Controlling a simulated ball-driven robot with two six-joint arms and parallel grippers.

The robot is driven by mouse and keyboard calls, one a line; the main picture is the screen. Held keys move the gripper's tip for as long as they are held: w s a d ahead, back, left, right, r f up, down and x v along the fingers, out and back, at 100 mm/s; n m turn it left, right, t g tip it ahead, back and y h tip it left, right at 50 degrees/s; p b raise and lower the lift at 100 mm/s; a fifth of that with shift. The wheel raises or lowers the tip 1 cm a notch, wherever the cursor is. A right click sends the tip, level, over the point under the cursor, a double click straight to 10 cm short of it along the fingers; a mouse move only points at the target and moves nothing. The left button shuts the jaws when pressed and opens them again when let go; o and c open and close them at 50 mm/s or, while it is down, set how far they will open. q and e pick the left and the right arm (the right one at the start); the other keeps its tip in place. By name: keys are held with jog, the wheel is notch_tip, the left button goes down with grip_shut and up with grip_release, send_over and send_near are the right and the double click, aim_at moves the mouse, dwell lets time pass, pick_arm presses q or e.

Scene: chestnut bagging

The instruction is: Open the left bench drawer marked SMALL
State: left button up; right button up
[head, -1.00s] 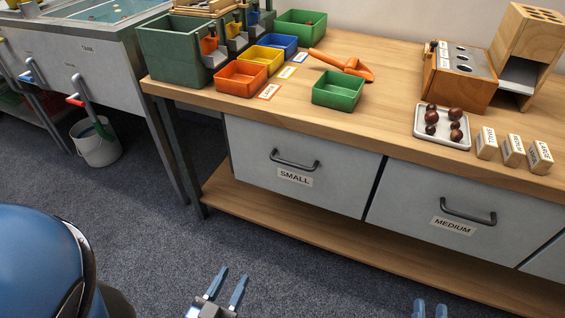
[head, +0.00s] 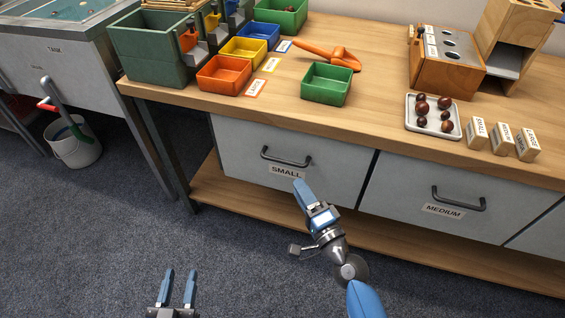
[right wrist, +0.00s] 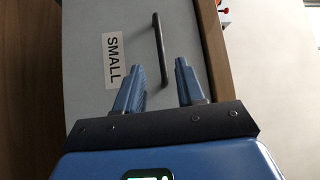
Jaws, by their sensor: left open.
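The left drawer (head: 234,154), labelled SMALL (head: 287,172), is shut flush under the bench top. Its dark bar handle (head: 286,160) is also in the right wrist view (right wrist: 160,48), beside the SMALL label (right wrist: 113,61). My right gripper (head: 301,187) is just below and in front of the handle. In the right wrist view its two blue fingers (right wrist: 158,82) are apart, and the handle's near end shows between them; I cannot tell whether they touch it. My left gripper (head: 180,275) is open and empty, low over the floor, away from the drawer.
The MEDIUM drawer (head: 404,202) is shut to the right. A lower wooden shelf (head: 222,198) runs below the drawers. On the bench stand colored bins, an orange scoop (head: 340,58) and a chestnut tray (head: 412,126). A white bucket (head: 80,150) stands on the floor at left.

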aim_at(286, 166)
jog(key=p+x, duration=0.2)
jog(key=x, duration=0.6)
jog(key=shift+w+a, duration=0.1)
jog(key=shift+w, duration=0.25)
grip_shut()
